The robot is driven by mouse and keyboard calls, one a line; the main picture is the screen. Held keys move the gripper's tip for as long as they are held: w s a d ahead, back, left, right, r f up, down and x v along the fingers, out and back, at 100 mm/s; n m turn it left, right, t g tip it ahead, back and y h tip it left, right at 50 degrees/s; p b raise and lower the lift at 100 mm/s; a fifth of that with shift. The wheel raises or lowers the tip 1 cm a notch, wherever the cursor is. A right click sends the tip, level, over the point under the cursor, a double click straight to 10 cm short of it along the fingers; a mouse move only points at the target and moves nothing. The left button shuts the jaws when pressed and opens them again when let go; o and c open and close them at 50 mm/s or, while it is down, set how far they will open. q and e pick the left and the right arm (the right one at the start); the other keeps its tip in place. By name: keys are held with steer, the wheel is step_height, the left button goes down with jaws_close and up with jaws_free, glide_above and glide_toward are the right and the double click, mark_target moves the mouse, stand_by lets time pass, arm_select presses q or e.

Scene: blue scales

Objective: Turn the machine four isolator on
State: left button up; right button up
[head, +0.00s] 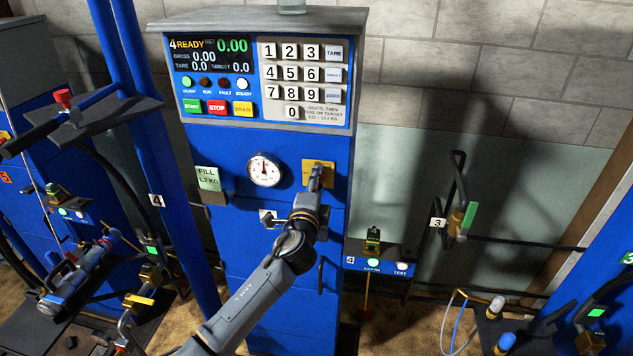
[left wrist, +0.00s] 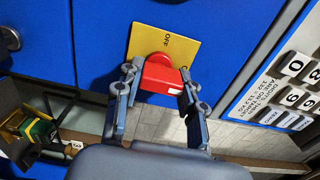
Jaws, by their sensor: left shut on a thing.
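Machine four's blue cabinet (head: 250,225) stands in the middle of the head view, with "4 READY" on its display (head: 210,57). Its isolator is a red knob (left wrist: 163,73) on a yellow plate (head: 318,166), right of the round gauge. The plate (left wrist: 150,42) shows the word OFF beside the knob in the left wrist view; other lettering is hidden. My left gripper (head: 317,180) is at the plate, its fingers (left wrist: 158,78) shut on the red knob from both sides. In the head view the gripper covers the knob. My right gripper is not in view.
A keypad (head: 302,75) sits above the isolator. The gauge (head: 264,169), a FILL card (head: 208,179) and a keyed lock (head: 268,216) are to the left. A lit green button (head: 373,263) is on a low box at right. Other blue machines stand at both sides.

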arm_select(q)
steer(key=shift+f, duration=0.1)
steer(key=o, duration=1.2)
steer(key=s, duration=0.4)
steer(key=s+a, duration=0.1)
steer(key=s, duration=0.3)
steer(key=s+a, duration=0.1)
steer(key=s, duration=0.3)
steer(key=shift+a, duration=0.15)
steer(key=shift+w, duration=0.1)
